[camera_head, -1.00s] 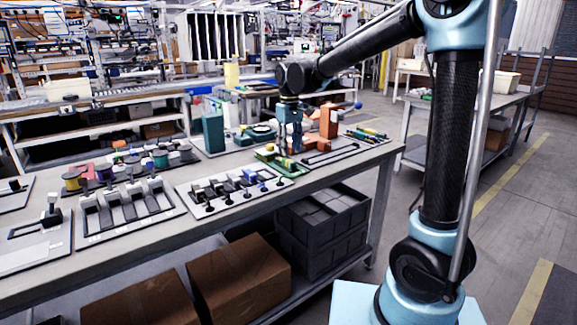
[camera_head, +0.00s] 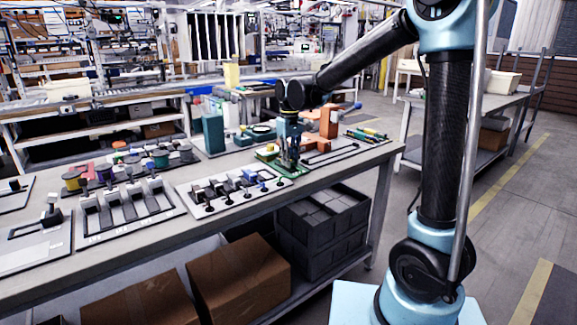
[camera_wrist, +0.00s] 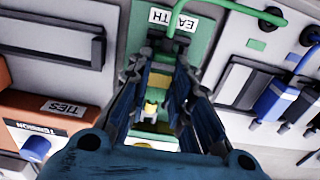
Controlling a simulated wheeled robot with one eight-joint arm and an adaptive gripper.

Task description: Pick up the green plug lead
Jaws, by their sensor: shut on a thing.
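The green plug lead (camera_wrist: 238,7) shows in the wrist view as a green cable arching from my fingertips to the upper right. Its plug end is mostly hidden between the fingers. My gripper (camera_wrist: 165,48) is shut on it, over a green board (camera_wrist: 201,40) labelled EARTH. A yellow and white part (camera_wrist: 150,108) shows between the fingers. In the head view, my gripper (camera_head: 289,166) points down at the green board (camera_head: 268,153) near the bench's front edge. The lead is too small to make out there.
A panel with black and blue plugs (camera_head: 235,186) lies left of my gripper. An orange block (camera_head: 328,122) stands close behind on the right; it also shows in the wrist view (camera_wrist: 50,100), labelled TIES. Grey crates (camera_head: 322,225) sit under the bench (camera_head: 375,165).

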